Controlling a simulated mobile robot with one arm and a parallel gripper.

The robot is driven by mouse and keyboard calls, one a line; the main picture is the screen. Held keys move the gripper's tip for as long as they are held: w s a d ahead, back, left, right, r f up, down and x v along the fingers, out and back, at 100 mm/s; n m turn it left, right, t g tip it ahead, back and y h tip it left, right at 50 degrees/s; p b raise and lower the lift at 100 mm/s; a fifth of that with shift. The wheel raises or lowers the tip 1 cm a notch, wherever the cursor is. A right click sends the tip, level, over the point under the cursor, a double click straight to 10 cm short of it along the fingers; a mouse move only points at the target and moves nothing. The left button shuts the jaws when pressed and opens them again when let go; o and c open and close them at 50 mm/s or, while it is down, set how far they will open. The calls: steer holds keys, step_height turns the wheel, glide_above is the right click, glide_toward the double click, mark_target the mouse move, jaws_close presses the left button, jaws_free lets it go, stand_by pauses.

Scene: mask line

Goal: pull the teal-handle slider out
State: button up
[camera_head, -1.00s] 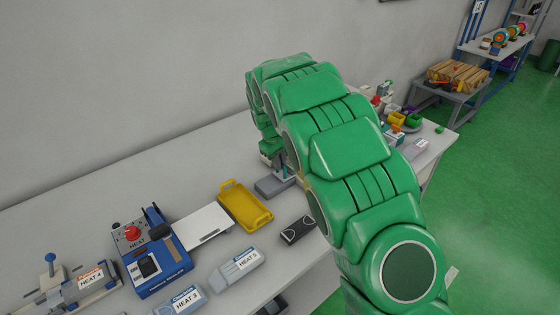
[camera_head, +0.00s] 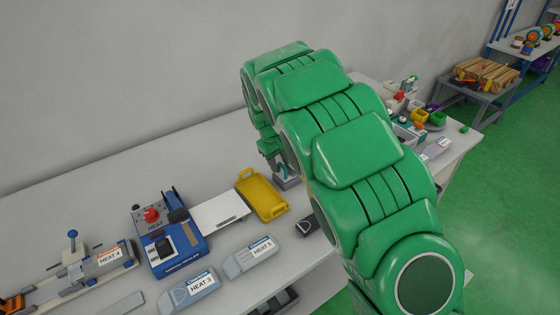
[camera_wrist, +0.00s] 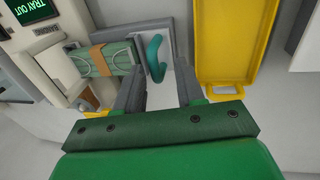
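The teal handle (camera_wrist: 154,60) is a curved loop on a pale grey slider plate (camera_wrist: 177,30) in the wrist view. My gripper (camera_wrist: 158,76) is open, its two dark fingers apart. The handle lies between and just beyond the fingertips, nearer the left one; I see no clear contact. In the head view, my green arm hides most of the slider. A small teal bit (camera_head: 282,171) shows beside my gripper, above a grey block.
A yellow tray (camera_head: 246,181) lies left of my gripper, and on the right in the wrist view (camera_wrist: 208,70). A green pack with an orange band (camera_wrist: 118,58) sits left of the handle. A blue HEAT machine (camera_head: 187,258) and grey HEAT cartridges (camera_head: 240,262) stand farther left.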

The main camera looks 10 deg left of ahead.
steer(key=shift+r, duration=0.1)
step_height(320, 180, up, 8)
steer(key=s+a, duration=0.1)
steer(key=shift+f, duration=0.25)
stand_by(0.5)
steer(key=s+d+r+m+g, duration=0.1)
steer(key=s+d+r+m, duration=0.2)
steer(key=s+d, duration=0.6)
steer(key=s+d+r+m+g, duration=0.1)
steer(key=s+d+r+m, duration=0.25)
steer(key=s+d, duration=0.55)
steer(key=s+d+m, duration=0.1)
steer(key=s+d, duration=0.2)
steer(key=s, duration=0.5)
steer(key=s+d+g+y, duration=0.1)
steer(key=s+d, duration=0.3)
steer(key=s, duration=0.5)
steer(key=s+d+r+m, duration=0.1)
steer(key=s+d, duration=0.3)
steer(key=s, duration=0.5)
steer(key=shift+s+m+y, duration=0.15)
steer(key=shift+m+y, duration=0.15)
steer(key=shift+m, duration=0.05)
